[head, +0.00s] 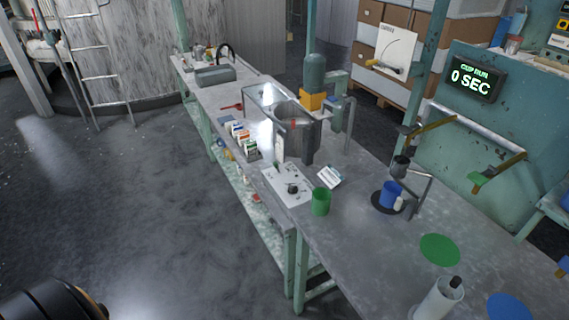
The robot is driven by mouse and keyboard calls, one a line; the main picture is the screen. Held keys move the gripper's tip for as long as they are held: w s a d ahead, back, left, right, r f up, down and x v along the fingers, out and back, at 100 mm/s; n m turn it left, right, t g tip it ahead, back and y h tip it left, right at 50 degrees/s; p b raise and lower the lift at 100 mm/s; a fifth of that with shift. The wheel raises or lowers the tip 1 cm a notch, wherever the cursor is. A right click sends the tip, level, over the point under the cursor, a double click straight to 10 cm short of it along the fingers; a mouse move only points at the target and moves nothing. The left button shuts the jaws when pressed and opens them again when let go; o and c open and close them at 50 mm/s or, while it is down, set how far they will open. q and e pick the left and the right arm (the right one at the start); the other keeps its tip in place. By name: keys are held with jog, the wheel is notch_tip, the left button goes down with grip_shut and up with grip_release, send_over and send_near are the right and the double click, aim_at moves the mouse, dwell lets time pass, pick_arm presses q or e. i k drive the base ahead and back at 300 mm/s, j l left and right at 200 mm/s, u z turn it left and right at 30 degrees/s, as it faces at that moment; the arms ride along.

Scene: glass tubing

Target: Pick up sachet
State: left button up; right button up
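Several small packets with coloured labels, which look like sachets (240,135), stand in a row at the bench's left edge, left of a grey metal vessel (303,140). They are small here, and I cannot read their labels or tell which one is meant. Neither of my grippers shows in the head view. A dark rounded part with an orange ring at the lower left corner looks like part of my own arm.
The long grey bench (370,250) holds a green cup (321,201), a blue cup (390,193) on a dark disc, a printed card (329,177), and a white control panel (287,187). Green (440,249) and blue (509,307) discs lie nearer. Open floor (140,215) lies to the left.

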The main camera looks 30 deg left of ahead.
aim_at(251, 146)
jog(key=i+j, duration=0.15)
jog(key=j, duration=0.2)
jog(key=i+j+z, duration=0.1)
jog(key=j, duration=0.25)
jog(key=i+j, duration=0.15)
jog(key=j, duration=0.2)
jog(key=i+j, duration=0.15)
jog(key=j, duration=0.2)
jog(key=i+j+z, duration=0.1)
jog(key=j, duration=0.25)
